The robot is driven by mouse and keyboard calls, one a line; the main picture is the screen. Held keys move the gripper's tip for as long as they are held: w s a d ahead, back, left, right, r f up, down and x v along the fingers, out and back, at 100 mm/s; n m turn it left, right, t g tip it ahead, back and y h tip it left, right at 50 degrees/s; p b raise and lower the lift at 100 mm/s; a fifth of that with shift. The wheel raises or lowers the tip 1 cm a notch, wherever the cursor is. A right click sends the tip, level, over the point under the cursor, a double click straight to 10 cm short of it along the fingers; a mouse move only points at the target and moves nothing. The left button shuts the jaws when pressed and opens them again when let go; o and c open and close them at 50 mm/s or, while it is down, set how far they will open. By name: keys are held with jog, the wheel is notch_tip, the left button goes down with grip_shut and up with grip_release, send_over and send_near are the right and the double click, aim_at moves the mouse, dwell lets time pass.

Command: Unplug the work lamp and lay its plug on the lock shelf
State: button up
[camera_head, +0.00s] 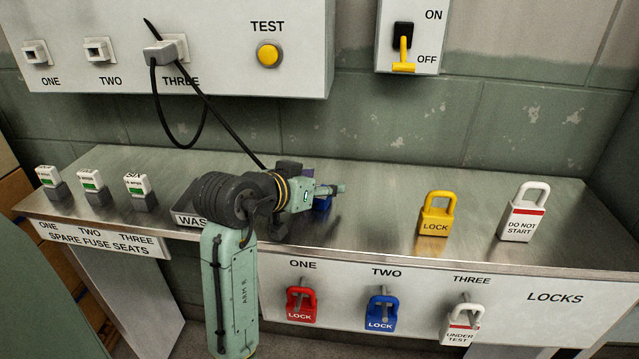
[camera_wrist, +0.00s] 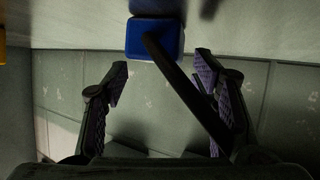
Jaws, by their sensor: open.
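A grey plug (camera_head: 160,54) sits at socket THREE on the wall panel, with a black cord (camera_head: 155,105) looping down from it. A long dark line crosses the panel past the plug and runs down behind my arm. A blue block (camera_head: 322,204) stands on the metal shelf (camera_head: 375,190), partly hidden by my gripper; a dark bar runs from it in the wrist view (camera_wrist: 153,40). I cannot tell whether it is the lamp. My gripper (camera_head: 338,189) is open above the shelf, away from the plug; in the wrist view (camera_wrist: 160,75) nothing is clamped between its fingers.
Yellow lock (camera_head: 434,222) and white lock (camera_head: 522,216) stand on the shelf's right; red (camera_head: 300,304), blue (camera_head: 380,313) and white (camera_head: 461,326) locks hang below. Fuses (camera_head: 91,182) stand at left. A dark tray (camera_head: 183,203) is partly hidden by my arm. The shelf's middle right is clear.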

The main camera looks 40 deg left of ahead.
jog(key=v, duration=1.2)
dwell(0.7)
